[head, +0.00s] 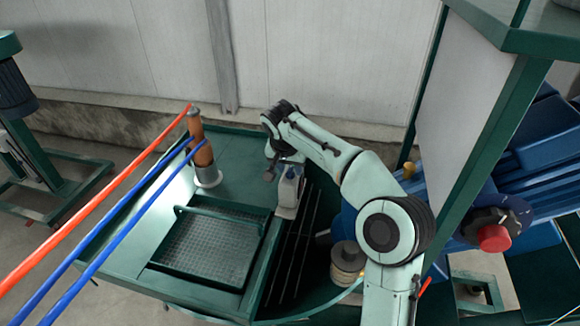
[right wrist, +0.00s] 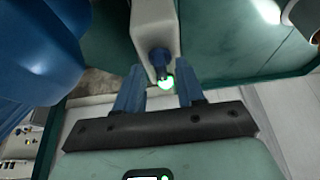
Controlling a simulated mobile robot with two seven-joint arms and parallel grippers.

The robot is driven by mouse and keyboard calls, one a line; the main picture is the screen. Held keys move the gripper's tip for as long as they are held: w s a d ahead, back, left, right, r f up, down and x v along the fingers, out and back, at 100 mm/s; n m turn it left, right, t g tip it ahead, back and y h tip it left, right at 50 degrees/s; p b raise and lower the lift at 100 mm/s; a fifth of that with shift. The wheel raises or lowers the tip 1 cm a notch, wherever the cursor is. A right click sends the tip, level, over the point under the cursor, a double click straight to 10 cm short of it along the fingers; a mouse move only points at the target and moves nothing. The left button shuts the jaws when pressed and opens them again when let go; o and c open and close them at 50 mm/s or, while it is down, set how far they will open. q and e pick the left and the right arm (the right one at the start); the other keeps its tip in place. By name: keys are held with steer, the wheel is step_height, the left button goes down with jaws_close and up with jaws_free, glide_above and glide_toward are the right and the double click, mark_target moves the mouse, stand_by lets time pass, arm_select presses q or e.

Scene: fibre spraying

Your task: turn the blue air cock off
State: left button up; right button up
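The blue air cock (right wrist: 159,58) sticks out of the end of a pale grey block (right wrist: 153,22) in the right wrist view, with a glowing green-white spot at its tip. My right gripper (right wrist: 159,68) is open, its two blue-grey fingers on either side of the cock with a gap to each. I cannot tell how far the cock reaches between them. In the head view the pale block (head: 288,192) stands at the right side of the green table, and my right gripper (head: 272,165) is beside its upper part. My left gripper is not in view.
The green table (head: 155,225) bears a sunken grate tray and a brown spool (head: 202,150) at the back. An orange hose (head: 95,205) and blue hoses cross the left side. A green-framed cabinet (head: 490,130) and a red knob (head: 494,238) are to the right of my arm.

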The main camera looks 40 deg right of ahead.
steer(key=shift+w, duration=0.1)
jaws_close()
stand_by(0.3)
steer(key=n+t+y, duration=0.1)
steer(key=n, duration=0.3)
steer(key=shift+d, duration=0.15)
steer(key=n+y, duration=0.1)
steer(key=n, duration=0.3)
steer(key=shift+d+n+t+y, duration=0.15)
steer(key=shift+n+t+y, duration=0.15)
steer(key=shift+t+y, duration=0.1)
steer(key=n+y, duration=0.1)
steer(key=n, duration=0.3)
steer(key=shift+d+y+p, duration=0.1)
steer(key=shift+y+p, duration=0.2)
steer(key=shift+y, duration=0.1)
steer(key=n, duration=0.2)
steer(key=n+g+y, duration=0.1)
steer(key=n, duration=0.2)
steer(key=shift+d+y, duration=0.1)
steer(key=shift+y, duration=0.2)
steer(key=shift+n, duration=0.3)
